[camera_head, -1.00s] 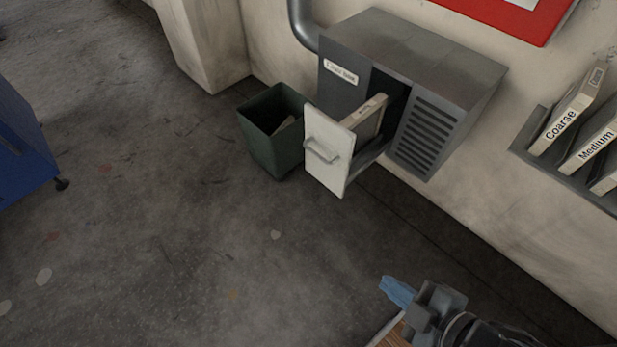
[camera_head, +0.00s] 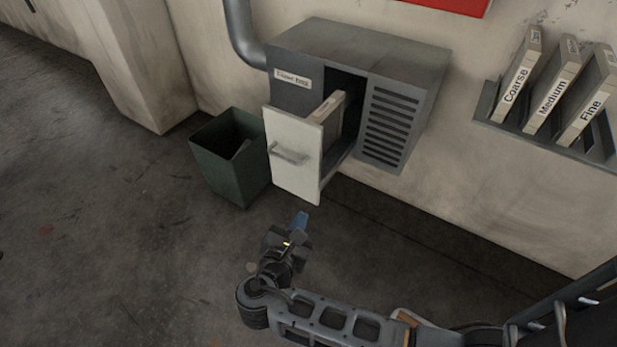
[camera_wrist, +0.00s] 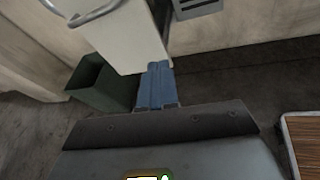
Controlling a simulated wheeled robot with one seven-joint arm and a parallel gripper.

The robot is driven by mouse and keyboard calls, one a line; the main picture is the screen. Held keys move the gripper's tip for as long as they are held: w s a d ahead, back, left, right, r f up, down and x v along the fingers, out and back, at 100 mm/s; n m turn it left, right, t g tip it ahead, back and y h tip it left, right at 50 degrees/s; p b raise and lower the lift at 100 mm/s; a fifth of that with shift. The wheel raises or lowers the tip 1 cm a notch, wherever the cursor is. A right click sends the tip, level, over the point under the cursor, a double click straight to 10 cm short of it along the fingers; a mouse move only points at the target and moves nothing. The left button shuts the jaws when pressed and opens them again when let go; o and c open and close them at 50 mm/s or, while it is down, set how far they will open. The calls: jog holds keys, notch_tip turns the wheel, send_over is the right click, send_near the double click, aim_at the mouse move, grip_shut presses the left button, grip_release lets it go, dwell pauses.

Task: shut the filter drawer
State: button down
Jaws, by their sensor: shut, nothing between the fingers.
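The filter drawer (camera_head: 296,157) stands pulled out of the grey wall-mounted housing (camera_head: 356,62). Its pale front panel has a bar handle (camera_head: 288,154), and a light-framed filter (camera_head: 330,118) stands inside it. My gripper (camera_head: 301,219) is in front of and below the drawer's lower edge, apart from it in the head view. Its blue fingers are shut and empty. In the wrist view the fingers (camera_wrist: 157,85) point up toward the lower edge of the white drawer front (camera_wrist: 125,35); whether they touch it I cannot tell.
A dark green bin (camera_head: 232,160) stands on the floor left of the drawer. A wall rack (camera_head: 545,137) at right holds filters labelled Coarse, Medium and Fine. A wooden-topped surface (camera_wrist: 305,140) shows at right in the wrist view. The floor at left is clear.

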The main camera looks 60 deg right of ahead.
aim_at(317, 159)
jog(key=w+a+r+g+h+b, duration=0.2)
jog(key=w+a+r+g+h, duration=0.1)
jog(key=w+r+g+h, duration=0.15)
jog(key=shift+t+y, duration=0.45)
jog(key=d, duration=1.4)
jog(key=shift+w+d+r+b, duration=0.15)
jog(key=shift+d+r+b, duration=0.05)
jog(key=shift+r+b, duration=0.2)
jog(key=shift+d, duration=0.45)
jog(key=d, duration=0.8)
jog(key=d+b, duration=0.1)
jog(key=d, duration=0.7)
jog(key=w+d+b, duration=0.1)
jog(key=d, duration=0.8)
jog(key=shift+d+f, duration=0.1)
jog(key=shift+d+r, duration=0.2)
jog(key=shift+d, duration=0.2)
jog(key=shift+s+d+r+m, duration=0.1)
jog(key=shift+s+d+m, duration=0.05)
jog(key=shift+m, duration=0.15)
